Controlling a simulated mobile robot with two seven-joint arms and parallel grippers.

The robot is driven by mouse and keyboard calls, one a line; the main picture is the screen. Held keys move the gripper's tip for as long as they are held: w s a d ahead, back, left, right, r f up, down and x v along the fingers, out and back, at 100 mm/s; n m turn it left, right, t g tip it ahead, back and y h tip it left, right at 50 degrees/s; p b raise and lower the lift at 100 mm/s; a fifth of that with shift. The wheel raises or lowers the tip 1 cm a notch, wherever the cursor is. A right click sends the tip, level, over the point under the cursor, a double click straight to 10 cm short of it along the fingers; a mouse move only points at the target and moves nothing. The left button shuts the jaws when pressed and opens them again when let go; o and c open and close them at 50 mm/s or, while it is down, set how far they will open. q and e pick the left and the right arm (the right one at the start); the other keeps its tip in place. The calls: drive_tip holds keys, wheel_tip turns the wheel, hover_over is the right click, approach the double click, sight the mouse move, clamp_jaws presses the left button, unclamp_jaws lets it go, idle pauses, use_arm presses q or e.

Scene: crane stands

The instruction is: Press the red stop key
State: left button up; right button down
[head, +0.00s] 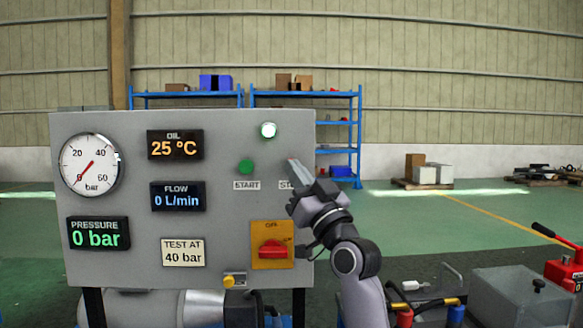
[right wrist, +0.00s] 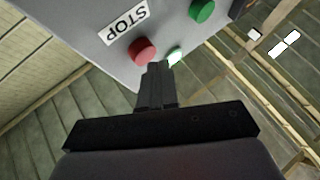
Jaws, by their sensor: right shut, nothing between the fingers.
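The red stop key (right wrist: 143,49) is a round button on the grey panel, beside the white STOP label (right wrist: 124,28) in the right wrist view. My right gripper (right wrist: 157,70) is shut and empty, its fingertips close to the key's edge; I cannot tell whether they touch. In the head view my right gripper (head: 293,165) is in front of the panel's right side. It hides the key almost entirely and part of the STOP label. The green start key (head: 246,167) is to the left, above its START label. My left gripper is not in view.
The grey panel (head: 220,215) carries a lit lamp (head: 268,130), a red rotary switch (head: 272,249) on a yellow plate, a dial gauge (head: 89,165) and displays reading 0 bar, 0 L/min and 25 °C. A blue shelf (head: 357,130) stands behind. Equipment stands at the lower right.

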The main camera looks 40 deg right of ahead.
drive_tip(key=shift+w+d, duration=0.1)
idle(0.4)
drive_tip(key=shift+w+d, duration=0.3)
drive_tip(key=shift+w, duration=0.05)
idle(0.5)
idle(0.3)
drive_tip(key=shift+s+a, duration=0.6)
drive_tip(key=shift+s, duration=0.1)
drive_tip(key=shift+s+a+p, duration=0.9)
drive_tip(key=shift+s+a, duration=0.7)
drive_tip(key=shift+s, duration=0.3)
drive_tip(key=shift+f, duration=0.1)
